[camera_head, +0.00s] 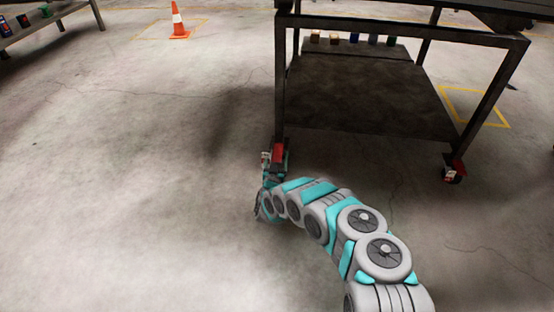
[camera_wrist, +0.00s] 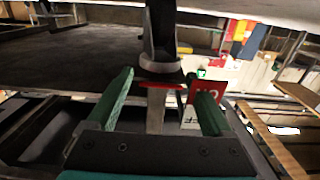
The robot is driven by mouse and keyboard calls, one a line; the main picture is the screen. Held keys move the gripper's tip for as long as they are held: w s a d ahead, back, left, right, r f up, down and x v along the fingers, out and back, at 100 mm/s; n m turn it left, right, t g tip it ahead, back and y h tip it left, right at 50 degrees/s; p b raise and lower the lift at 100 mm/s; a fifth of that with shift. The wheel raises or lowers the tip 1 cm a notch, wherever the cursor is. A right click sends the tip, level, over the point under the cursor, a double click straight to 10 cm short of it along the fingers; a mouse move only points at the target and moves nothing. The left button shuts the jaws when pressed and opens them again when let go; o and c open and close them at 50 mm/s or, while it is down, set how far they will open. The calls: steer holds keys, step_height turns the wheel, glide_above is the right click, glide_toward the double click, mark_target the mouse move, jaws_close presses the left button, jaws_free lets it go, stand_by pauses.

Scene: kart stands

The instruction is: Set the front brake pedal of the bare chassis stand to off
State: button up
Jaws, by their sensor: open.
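A dark metal stand (camera_head: 281,75) fills the upper right of the head view; its top is cut off. At its near left leg is a caster with a red brake pedal (camera_head: 278,152). In the wrist view a red, plate-like part (camera_wrist: 160,85) sits below the dark leg, with a grey strip under it. A red and white tag (camera_wrist: 190,113) is beside it, its lettering unclear. My gripper (camera_head: 271,168) is at this caster. In the wrist view its two green fingers (camera_wrist: 165,85) are apart, on either side of the red part. Contact cannot be told.
Another red-pedalled caster (camera_head: 456,168) is at the near right leg. A lower shelf (camera_head: 370,95) spans the stand, with small items behind it. An orange cone (camera_head: 178,22) and a second table (camera_head: 40,22) stand far left. The floor at left is clear.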

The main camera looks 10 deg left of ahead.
steer(key=shift+f, duration=0.1)
jaws_close()
stand_by(0.6)
